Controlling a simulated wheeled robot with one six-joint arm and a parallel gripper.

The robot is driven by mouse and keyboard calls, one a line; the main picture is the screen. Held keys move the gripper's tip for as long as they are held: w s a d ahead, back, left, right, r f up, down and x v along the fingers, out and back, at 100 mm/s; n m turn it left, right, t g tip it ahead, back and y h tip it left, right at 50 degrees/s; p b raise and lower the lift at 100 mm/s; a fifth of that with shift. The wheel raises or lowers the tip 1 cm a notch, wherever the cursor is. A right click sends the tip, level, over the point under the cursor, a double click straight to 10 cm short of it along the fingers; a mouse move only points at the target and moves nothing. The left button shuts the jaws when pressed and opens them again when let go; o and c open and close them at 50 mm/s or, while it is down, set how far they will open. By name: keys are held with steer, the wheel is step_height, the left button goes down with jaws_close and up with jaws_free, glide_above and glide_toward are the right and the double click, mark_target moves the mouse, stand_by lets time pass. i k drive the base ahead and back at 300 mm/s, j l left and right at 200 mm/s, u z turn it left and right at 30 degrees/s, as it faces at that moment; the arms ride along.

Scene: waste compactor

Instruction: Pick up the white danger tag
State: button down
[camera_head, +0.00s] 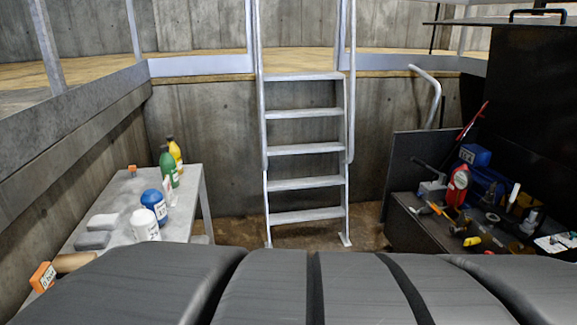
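No thing in view can be read for sure as the white danger tag. Two small white cards with coloured marks lie at the right edge of the dark bench, one of them a white card (549,245) lying flat. A small whitish item (169,190) stands among the bottles on the left table; its kind is too small to tell. My gripper is not in view.
The grey left table (125,205) holds a green bottle (168,166), a blue-topped container (154,205) and a white container (144,226). The dark right bench (412,208) is crowded with tools. A metal ladder (305,149) stands between them.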

mark_target(171, 201)
steer(key=u, duration=1.15)
steer(key=i+l, duration=0.8)
steer(key=i+l+u, duration=0.1)
steer(key=i+l, duration=0.7)
steer(key=l, duration=0.15)
